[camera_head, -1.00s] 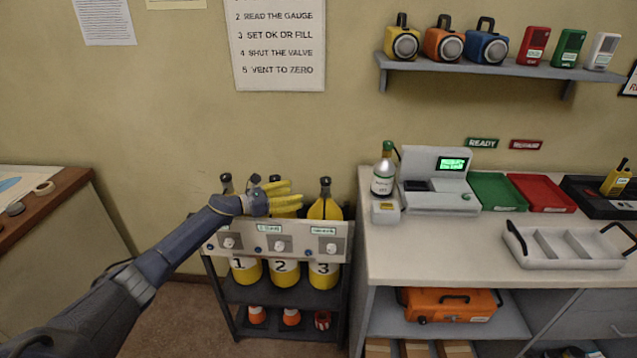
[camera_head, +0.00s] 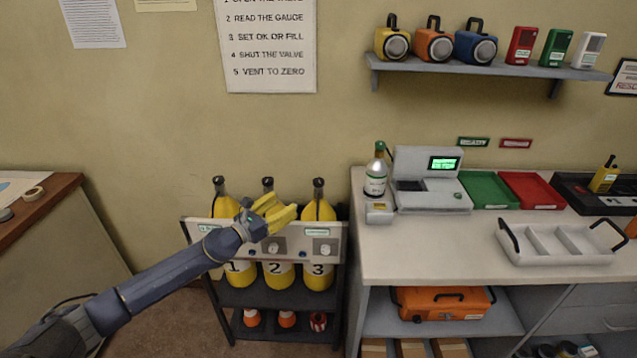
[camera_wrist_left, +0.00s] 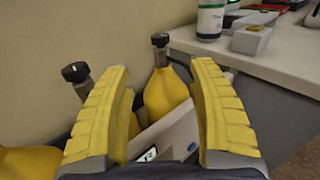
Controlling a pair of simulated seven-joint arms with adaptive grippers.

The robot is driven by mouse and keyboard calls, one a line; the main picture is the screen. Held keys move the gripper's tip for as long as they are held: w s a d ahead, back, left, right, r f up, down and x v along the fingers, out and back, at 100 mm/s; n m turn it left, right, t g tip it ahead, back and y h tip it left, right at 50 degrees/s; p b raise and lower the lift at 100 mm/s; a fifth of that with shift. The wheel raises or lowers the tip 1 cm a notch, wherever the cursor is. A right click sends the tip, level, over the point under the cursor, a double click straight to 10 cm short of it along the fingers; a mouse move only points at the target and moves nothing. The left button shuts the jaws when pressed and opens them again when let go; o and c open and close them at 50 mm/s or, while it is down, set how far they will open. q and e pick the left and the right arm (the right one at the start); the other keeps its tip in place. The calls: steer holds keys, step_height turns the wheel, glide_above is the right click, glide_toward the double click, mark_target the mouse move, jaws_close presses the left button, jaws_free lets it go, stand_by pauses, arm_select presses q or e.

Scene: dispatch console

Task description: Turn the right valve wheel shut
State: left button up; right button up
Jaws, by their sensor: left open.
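Three yellow cylinders with black valve tops stand in a rack; the right one, number 3 (camera_head: 318,210), has its black valve wheel (camera_head: 318,183) on top. In the left wrist view that wheel (camera_wrist_left: 160,40) shows between and beyond my fingers, above its yellow cylinder (camera_wrist_left: 166,92). A white panel (camera_head: 335,256) with knobs fronts the rack. My left gripper (camera_head: 287,211), with yellow fingers, is over the panel's top edge, left of cylinder 3. In the left wrist view, my gripper (camera_wrist_left: 162,68) is open and empty, apart from the wheel. My right gripper is not in view.
The middle cylinder's black top (camera_wrist_left: 75,72) is close by my left finger in the left wrist view. A counter (camera_head: 400,250) stands right of the rack, with a small bottle (camera_head: 376,180) near its left edge. A wooden table (camera_head: 60,190) stands at the left.

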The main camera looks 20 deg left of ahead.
mark_target(314, 184)
arm_select(q)
steer(key=x, duration=1.6)
steer(key=shift+w+d, duration=0.15)
steer(key=shift+w, duration=0.25)
steer(key=shift+c, duration=0.2)
steer(key=shift+w, duration=0.1)
jaws_close()
